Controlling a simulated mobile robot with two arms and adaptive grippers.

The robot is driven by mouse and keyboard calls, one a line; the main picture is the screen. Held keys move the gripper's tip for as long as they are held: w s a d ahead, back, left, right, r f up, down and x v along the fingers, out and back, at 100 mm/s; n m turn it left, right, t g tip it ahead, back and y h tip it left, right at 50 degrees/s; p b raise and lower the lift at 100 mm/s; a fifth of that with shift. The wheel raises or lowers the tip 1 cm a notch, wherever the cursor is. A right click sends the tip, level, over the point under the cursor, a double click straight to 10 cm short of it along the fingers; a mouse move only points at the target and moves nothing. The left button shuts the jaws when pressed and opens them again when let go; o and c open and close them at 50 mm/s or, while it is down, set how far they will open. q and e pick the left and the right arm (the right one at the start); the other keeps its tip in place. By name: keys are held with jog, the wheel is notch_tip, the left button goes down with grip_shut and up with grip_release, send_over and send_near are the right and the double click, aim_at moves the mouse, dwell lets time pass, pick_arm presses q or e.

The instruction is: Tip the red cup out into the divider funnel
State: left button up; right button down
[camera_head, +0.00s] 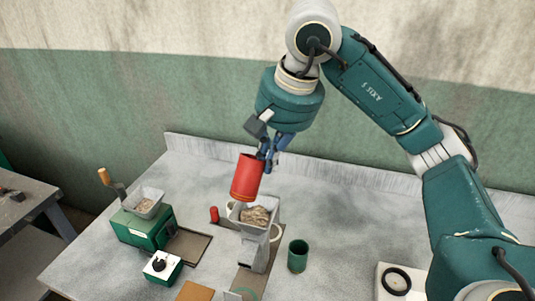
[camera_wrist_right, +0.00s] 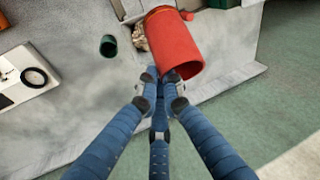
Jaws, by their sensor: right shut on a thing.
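The red cup (camera_head: 247,178) is held in my right gripper (camera_head: 267,152), above and slightly left of the divider funnel (camera_head: 274,203). The cup leans a little; I cannot tell how much it still holds. The funnel is a pale grey square hopper on a stand with tan grain (camera_head: 256,215) in it. In the right wrist view the blue fingers (camera_wrist_right: 160,82) close at the cup (camera_wrist_right: 178,43), which partly hides the grain (camera_wrist_right: 140,38) behind it. My left gripper is not in view.
A green mill (camera_head: 145,229) with a small grain hopper and wooden-handled crank stands at left. A white-topped box with a black knob (camera_head: 160,264) is in front of it. A green cup (camera_head: 298,256) stands right of the funnel. A white scale-like box (camera_head: 388,291) is at the lower right.

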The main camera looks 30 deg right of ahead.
jog(key=shift+r+n+t+h+p, duration=0.25)
jog(key=shift+t+h+p, duration=0.55)
jog(key=shift+h+p, duration=0.5)
jog(key=shift+r+n+t+h+p, duration=0.25)
jog(key=shift+t+h+p, duration=0.55)
jog(key=shift+h+p, duration=0.45)
